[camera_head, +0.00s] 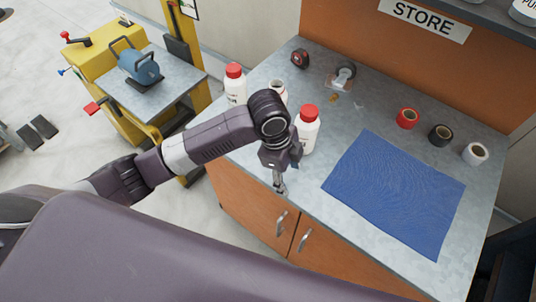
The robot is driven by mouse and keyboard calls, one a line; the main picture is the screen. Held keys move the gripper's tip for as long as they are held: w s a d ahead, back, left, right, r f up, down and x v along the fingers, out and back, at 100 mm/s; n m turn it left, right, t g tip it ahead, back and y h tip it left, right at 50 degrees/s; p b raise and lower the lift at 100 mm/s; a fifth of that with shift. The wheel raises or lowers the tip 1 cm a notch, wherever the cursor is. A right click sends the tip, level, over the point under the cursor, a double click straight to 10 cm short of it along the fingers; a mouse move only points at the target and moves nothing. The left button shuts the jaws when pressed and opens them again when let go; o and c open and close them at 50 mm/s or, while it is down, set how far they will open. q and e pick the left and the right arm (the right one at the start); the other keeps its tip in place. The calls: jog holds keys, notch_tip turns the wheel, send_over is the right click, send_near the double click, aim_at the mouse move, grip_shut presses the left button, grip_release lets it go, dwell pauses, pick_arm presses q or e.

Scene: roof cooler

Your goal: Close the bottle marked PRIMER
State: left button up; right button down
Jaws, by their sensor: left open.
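Three white bottles stand on the grey counter (330,172). The left bottle (235,97) and the right bottle (307,136) have red caps. The middle bottle (278,88) shows a pale top with no full red cap visible, and its lower part is hidden behind my left arm. The labels are too small to read, so I cannot tell which is PRIMER. My left gripper (280,187) is open and points down near the counter's front edge, in front of the right bottle and apart from it. My right gripper is not in view.
A blue mat (395,190) lies on the right of the counter. Red (407,118), black (440,135) and white (475,153) tape rolls stand behind it. A tape measure (300,58) and a caster (343,76) are at the back. A yellow cart (95,50) stands left.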

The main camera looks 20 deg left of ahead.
pick_arm(q)
jog(key=w+a+r+m, duration=0.1)
jog(key=w+a, duration=0.1)
jog(key=a, duration=0.1)
jog(key=w+a+r+m+y, duration=0.1)
jog(key=w+a+r, duration=0.1)
jog(key=a, duration=0.1)
jog(key=w+a+r+y, duration=0.1)
jog(key=w+a, duration=0.1)
jog(key=shift+w+a+r+m+g, duration=0.35)
jog(key=shift+w+a+m+g, duration=0.05)
jog(key=shift+f+p, duration=0.3)
jog(key=shift+f, duration=1.05)
jog(key=shift+d, duration=0.1)
jog(key=f, duration=0.1)
jog(key=f+p, duration=0.1)
jog(key=f, duration=0.1)
jog(key=f+p, duration=0.1)
jog(key=shift+w+d+f, duration=0.15)
jog(key=shift+d+f, duration=0.05)
jog(key=shift+d, duration=0.1)
jog(key=shift+f, duration=0.4)
